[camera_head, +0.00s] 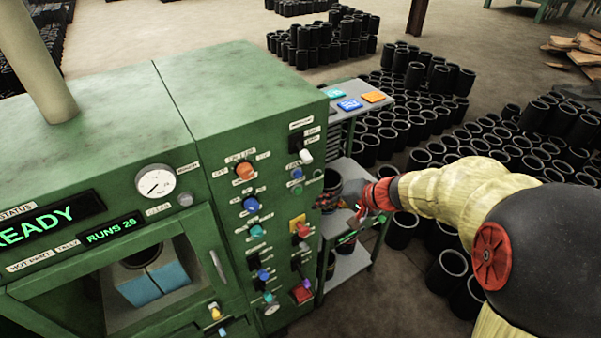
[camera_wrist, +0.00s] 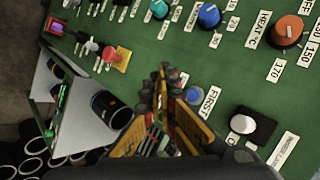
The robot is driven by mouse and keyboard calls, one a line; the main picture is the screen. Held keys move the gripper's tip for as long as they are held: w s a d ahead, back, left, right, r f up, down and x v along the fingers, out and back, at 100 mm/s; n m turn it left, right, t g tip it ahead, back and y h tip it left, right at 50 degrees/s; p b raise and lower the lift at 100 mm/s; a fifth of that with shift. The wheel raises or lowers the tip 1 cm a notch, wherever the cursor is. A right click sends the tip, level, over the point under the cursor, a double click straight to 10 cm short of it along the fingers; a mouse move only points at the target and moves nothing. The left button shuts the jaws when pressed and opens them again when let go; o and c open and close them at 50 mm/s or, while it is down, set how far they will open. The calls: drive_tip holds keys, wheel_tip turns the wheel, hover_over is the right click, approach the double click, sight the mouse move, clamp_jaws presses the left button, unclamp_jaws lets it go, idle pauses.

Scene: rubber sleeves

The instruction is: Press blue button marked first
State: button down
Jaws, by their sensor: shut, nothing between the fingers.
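The small round blue button (camera_wrist: 193,96) sits on the green panel beside a white label reading FIRST. It also shows in the head view (camera_head: 297,173), on the right part of the panel below a white-tipped knob. My gripper (camera_wrist: 164,76) is shut and empty, with its fingertips pointing at the panel just left of the blue button in the wrist view. In the head view my gripper (camera_head: 321,202) is at the panel's right side, lower than the button. Whether the fingertips touch the panel cannot be told. The fingers partly cover the panel around a smaller bluish-green spot.
A black-and-white knob (camera_wrist: 250,125) is close to the button. A shelf cart (camera_head: 352,262) with a black sleeve stands right of the cabinet.

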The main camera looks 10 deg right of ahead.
sight(298, 174)
drive_tip(key=shift+w+a, duration=0.1)
drive_tip(key=shift+w, duration=0.1)
drive_tip(key=w+a+p, duration=0.1)
drive_tip(key=w+a, duration=0.1)
drive_tip(key=w, duration=0.6)
drive_tip(key=shift+a, duration=0.3)
drive_tip(key=shift+w+f, duration=0.1)
drive_tip(key=shift+w, duration=0.1)
idle(1.3)
drive_tip(key=shift+w+a+b, duration=0.15)
drive_tip(key=shift+w+b, duration=0.1)
drive_tip(key=shift+b, duration=0.1)
drive_tip(key=shift+w+a, duration=0.1)
drive_tip(key=shift+w, duration=0.2)
idle(0.6)
drive_tip(key=shift+b, duration=0.35)
drive_tip(key=shift+s+d+b, duration=0.25)
drive_tip(key=shift+s+b, duration=0.25)
drive_tip(key=shift+s, duration=0.2)
